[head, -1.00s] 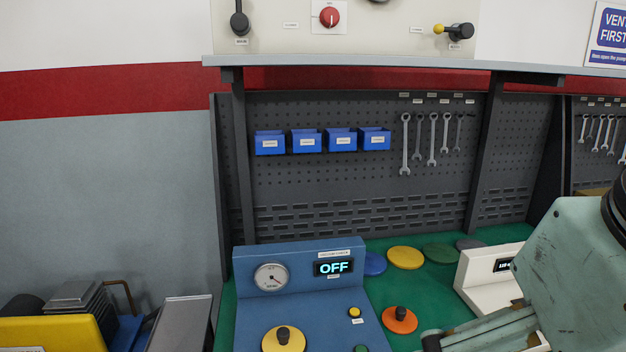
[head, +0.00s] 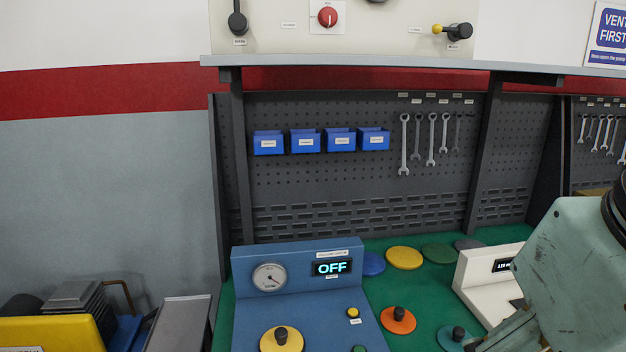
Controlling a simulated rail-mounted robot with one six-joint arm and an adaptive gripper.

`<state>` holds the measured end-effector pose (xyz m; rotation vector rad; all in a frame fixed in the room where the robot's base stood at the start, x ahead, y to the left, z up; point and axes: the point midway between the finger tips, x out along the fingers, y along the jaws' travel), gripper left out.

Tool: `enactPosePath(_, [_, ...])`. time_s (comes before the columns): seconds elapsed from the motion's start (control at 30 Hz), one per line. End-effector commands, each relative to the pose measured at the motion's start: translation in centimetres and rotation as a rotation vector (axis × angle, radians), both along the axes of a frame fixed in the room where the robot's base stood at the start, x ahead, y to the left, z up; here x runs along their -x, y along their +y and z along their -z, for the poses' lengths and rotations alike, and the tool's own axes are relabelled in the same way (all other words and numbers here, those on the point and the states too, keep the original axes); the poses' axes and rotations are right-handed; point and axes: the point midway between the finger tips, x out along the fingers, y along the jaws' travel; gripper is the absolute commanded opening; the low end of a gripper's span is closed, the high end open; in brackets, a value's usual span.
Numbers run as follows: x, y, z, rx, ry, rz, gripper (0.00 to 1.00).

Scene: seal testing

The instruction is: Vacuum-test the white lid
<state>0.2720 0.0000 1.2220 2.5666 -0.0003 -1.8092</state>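A blue test station (head: 300,310) has a round gauge (head: 270,277) and a lit display (head: 332,267) reading OFF. A yellow lid (head: 281,340) with a black knob sits on its front deck. An orange lid (head: 398,320) and a teal lid (head: 457,336), both with dark knobs, lie on the green mat to its right. I cannot make out a white lid. My pale green arm fills the lower right, and my gripper is out of the picture, below or behind the arm.
Blue, yellow (head: 404,258), green and grey discs lie along the back of the green mat (head: 392,285). A white device (head: 484,278) with a small display stands right, partly behind my arm. Yellow and blue equipment (head: 60,330) stands at lower left. A pegboard (head: 330,190) rises behind.

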Motion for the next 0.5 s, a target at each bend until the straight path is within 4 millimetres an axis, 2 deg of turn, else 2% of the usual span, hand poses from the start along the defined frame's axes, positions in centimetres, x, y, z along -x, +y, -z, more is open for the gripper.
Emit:
enactPosePath(0.07, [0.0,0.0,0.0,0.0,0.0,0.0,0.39])
enactPosePath(0.5, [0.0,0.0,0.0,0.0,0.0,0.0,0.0])
